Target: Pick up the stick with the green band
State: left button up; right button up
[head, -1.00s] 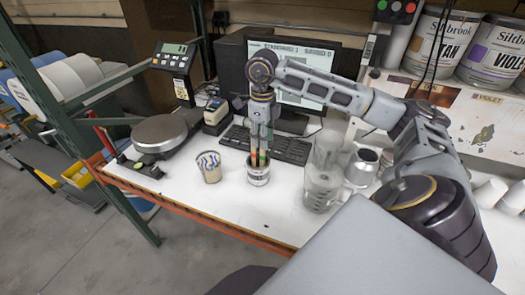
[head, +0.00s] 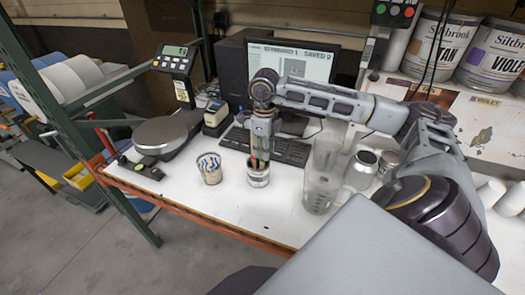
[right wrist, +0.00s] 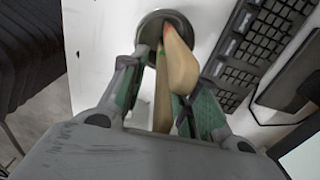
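A small can (head: 258,178) stands on the white bench and holds several upright wooden sticks; its rim also shows in the right wrist view (right wrist: 150,24). One pale stick (right wrist: 181,62) with a red-orange mark near the can passes close to the camera. A second, narrower stick (right wrist: 161,88) stands between the fingers. The right fingertip is partly hidden behind the nearer stick. My left gripper is out of view.
A paint-streaked cup (head: 209,170) stands left of the can. A clear jug (head: 319,194) and a jar (head: 361,168) stand to the right. A keyboard (head: 290,151) lies behind, and a scale (head: 160,136) is at the left. The bench front edge is close.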

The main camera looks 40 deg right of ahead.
grip_shut()
jog(key=shift+r, duration=0.1)
notch_tip(320, 180, up, 11)
jog(key=shift+f+b, duration=0.2)
jog(key=shift+b, duration=0.3)
notch_tip(320, 180, up, 17)
jog(key=p, duration=0.6)
jog(key=shift+f+p, duration=0.2)
jog(key=shift+p, duration=0.2)
dwell(0.5)
jog(key=shift+r, duration=0.3)
dwell(0.4)
